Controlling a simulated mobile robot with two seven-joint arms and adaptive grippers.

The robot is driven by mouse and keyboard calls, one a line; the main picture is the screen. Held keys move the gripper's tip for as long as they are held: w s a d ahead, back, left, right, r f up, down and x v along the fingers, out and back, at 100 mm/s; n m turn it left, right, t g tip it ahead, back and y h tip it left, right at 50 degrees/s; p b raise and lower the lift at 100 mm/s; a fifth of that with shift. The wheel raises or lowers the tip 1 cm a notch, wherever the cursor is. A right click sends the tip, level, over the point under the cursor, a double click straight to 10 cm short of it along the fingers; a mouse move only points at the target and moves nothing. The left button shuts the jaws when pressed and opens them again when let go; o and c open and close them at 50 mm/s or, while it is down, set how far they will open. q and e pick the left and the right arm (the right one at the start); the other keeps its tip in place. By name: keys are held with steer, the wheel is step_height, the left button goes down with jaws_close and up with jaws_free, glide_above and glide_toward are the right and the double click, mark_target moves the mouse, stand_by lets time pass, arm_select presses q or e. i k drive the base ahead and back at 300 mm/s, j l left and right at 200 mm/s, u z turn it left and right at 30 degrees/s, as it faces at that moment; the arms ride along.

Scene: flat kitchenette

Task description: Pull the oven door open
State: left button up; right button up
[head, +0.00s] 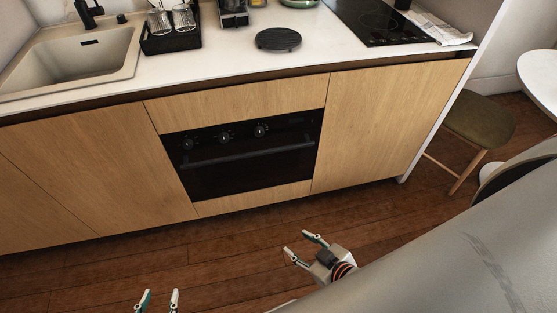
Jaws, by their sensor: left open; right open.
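The black oven (245,152) is built into the wooden cabinet front, in the middle of the head view. Its door (250,175) looks shut, with a dark horizontal handle bar (247,156) across its upper part. Several round knobs sit in a row above the handle. My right gripper (301,245) is open and empty, below and in front of the oven, apart from it. My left gripper (158,298) is open at the bottom edge, further left and further from the oven. Only its fingertips show.
The white counter (215,50) above holds a sink (75,60), a black rack with glasses (170,38), a round black trivet (278,39) and a cooktop (375,22). A stool (478,122) stands at the right. The wooden floor (130,268) before the oven is clear.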

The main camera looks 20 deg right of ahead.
mark_target(241, 173)
steer(key=z, duration=0.35)
steer(key=l+z, duration=0.25)
steer(key=l, duration=0.25)
steer(key=k+l+z, duration=0.1)
steer(key=l+z, duration=0.15)
steer(key=l, duration=0.25)
